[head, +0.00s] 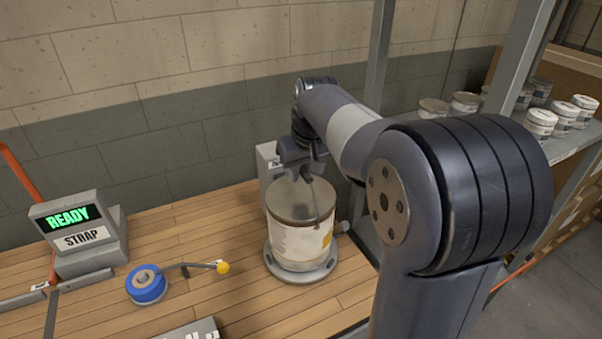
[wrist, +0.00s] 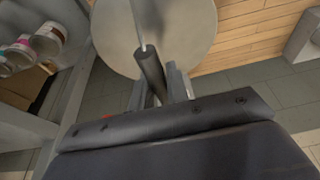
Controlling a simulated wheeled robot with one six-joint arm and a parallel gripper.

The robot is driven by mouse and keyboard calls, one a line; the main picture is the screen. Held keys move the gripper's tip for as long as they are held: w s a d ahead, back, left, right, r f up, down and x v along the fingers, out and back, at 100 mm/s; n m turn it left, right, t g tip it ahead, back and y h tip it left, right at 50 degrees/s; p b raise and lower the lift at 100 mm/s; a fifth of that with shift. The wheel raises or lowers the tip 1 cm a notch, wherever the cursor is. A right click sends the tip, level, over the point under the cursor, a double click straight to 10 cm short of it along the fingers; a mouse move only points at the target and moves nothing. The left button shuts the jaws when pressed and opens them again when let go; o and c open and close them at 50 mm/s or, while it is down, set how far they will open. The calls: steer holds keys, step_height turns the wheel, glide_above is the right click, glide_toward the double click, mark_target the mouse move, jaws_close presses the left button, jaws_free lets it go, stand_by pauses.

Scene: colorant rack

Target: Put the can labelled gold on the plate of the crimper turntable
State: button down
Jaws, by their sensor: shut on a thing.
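A large pale can (head: 296,242) with a grey lid and a yellow patch on its label is upright over the round grey turntable plate (head: 302,275). Its label text is too small to read. Its base appears to be at the plate; I cannot tell whether a small gap remains. My gripper (head: 303,166) is above the lid, shut on the can's wire handle. In the wrist view, the dark handle grip (wrist: 151,76) is between the fingers, with the round lid (wrist: 190,30) beyond it.
Several smaller cans stand on a shelf (head: 572,143) at right, behind a grey upright.

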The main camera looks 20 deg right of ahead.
steer(key=shift+f, duration=0.6)
steer(key=c, duration=1.4)
jaws_free()
steer(key=v, duration=1.2)
